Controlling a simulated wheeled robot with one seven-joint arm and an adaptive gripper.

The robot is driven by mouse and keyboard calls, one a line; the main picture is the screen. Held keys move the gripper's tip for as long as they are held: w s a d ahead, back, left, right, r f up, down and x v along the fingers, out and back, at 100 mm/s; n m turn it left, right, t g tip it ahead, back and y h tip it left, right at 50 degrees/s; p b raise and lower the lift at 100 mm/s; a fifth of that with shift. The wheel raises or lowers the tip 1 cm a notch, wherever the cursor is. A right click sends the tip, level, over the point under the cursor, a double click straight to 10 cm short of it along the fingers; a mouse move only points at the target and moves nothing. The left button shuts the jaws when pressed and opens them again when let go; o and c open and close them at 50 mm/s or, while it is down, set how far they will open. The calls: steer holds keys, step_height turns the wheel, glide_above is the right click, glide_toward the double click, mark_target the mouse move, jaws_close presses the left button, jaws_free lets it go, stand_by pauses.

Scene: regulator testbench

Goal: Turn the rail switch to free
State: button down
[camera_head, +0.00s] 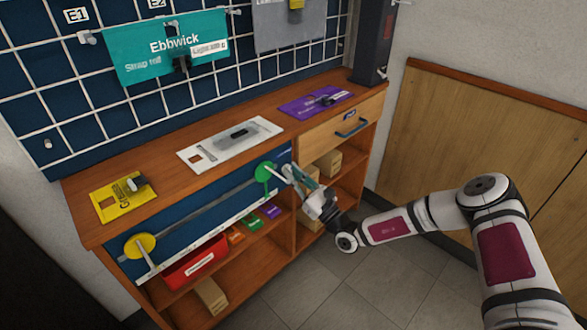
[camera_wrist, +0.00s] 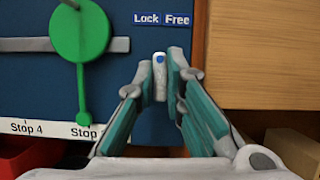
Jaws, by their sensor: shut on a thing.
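The rail switch is a small pale lever (camera_wrist: 160,80) with a blue dot, on the blue front panel below the Lock label (camera_wrist: 146,19) and the Free label (camera_wrist: 177,19). My gripper (camera_wrist: 165,85) is shut on the lever, with one teal finger on each side of it. In the head view my gripper (camera_head: 291,173) is at the right end of the blue panel. The lever is too small there to make out. Its exact setting between Lock and Free is hard to tell.
A green disc slider (camera_wrist: 79,30) sits on the grey rail just left of my gripper; it also shows in the head view (camera_head: 264,171). A yellow disc slider (camera_head: 139,246) is at the rail's left end. Shelves with bins and wooden blocks (camera_head: 211,296) lie below.

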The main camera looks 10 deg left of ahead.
steer(key=shift+s+m+t+h+p, duration=0.1)
steer(key=shift+m+t+h+p, duration=0.95)
steer(key=shift+m, duration=1.15)
steer(key=shift+s+m+t+h+p, duration=0.15)
steer(key=shift+m+h+p, duration=0.6)
steer(key=shift+m+p, duration=1.05)
steer(key=shift+w+m+t+h+p, duration=0.1)
steer(key=shift+m+t+h+p, duration=0.7)
steer(key=shift+m, duration=1.8)
steer(key=shift+f, duration=0.1)
steer(key=c, duration=1.7)
jaws_free()
steer(key=shift+o, duration=0.2)
steer(key=v, duration=1.2)
steer(key=shift+r, duration=0.25)
steer(key=shift+r, duration=0.1)
